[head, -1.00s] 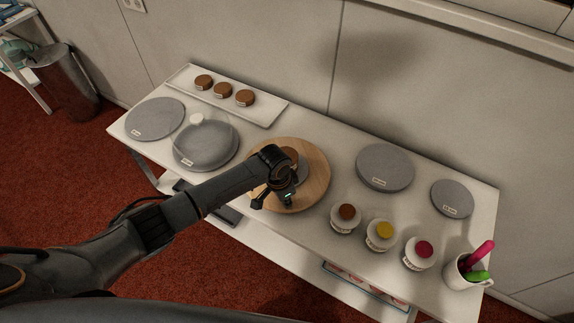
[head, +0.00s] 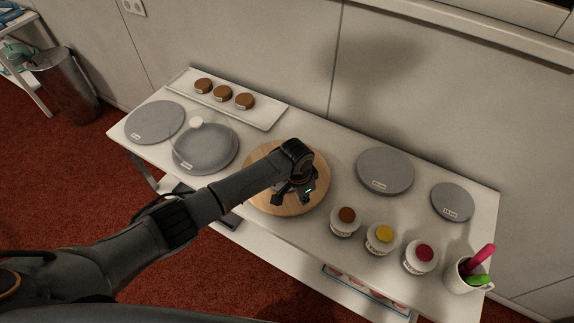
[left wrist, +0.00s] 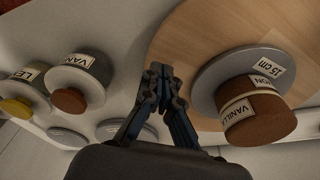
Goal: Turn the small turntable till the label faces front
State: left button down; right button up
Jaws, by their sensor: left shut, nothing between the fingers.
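A round wooden board (head: 262,198) lies mid-table. In the left wrist view, a grey disc (left wrist: 212,85) marked "15 cm" sits on the board (left wrist: 190,50). A brown cake (left wrist: 262,125) stands on the disc, with a pale band label reading "VANILLA" in part. In the head view my left gripper (head: 296,197) hangs over the board and hides most of the disc and cake. In the left wrist view the gripper (left wrist: 160,78) is shut and empty, its fingertips by the board's edge, apart from the cake. My right gripper is not in view.
Labelled grey discs stand left (head: 155,122) and right (head: 385,170) of the board; a clear dome (head: 205,145) covers one. Jars with coloured tops (head: 382,238) and a cup of tools (head: 468,276) line the front right. A white tray (head: 262,113) holds 3 brown cakes.

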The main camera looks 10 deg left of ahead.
pick_arm(q)
jog(key=shift+r, duration=0.5)
jog(key=shift+f, duration=0.1)
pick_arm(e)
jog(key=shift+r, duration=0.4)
pick_arm(q)
jog(key=s+a+p, duration=0.1)
jog(key=a+p, duration=0.1)
jog(key=shift+s+a+p, duration=0.25)
jog(key=shift+s+p, duration=0.1)
jog(key=shift+s+a, duration=0.85)
jog(key=shift+a, duration=0.25)
jog(key=shift+s+a, duration=0.15)
jog(key=shift+a, duration=0.2)
jog(key=a, duration=0.1)
jog(key=w+a, duration=0.1)
jog(key=a, duration=0.3)
jog(key=shift+w+a, duration=0.1)
jog(key=shift+w, duration=0.25)
jog(key=shift+a, duration=0.35)
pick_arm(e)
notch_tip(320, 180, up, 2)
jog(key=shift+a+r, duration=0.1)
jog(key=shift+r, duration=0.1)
pick_arm(q)
jog(key=shift+d, duration=0.15)
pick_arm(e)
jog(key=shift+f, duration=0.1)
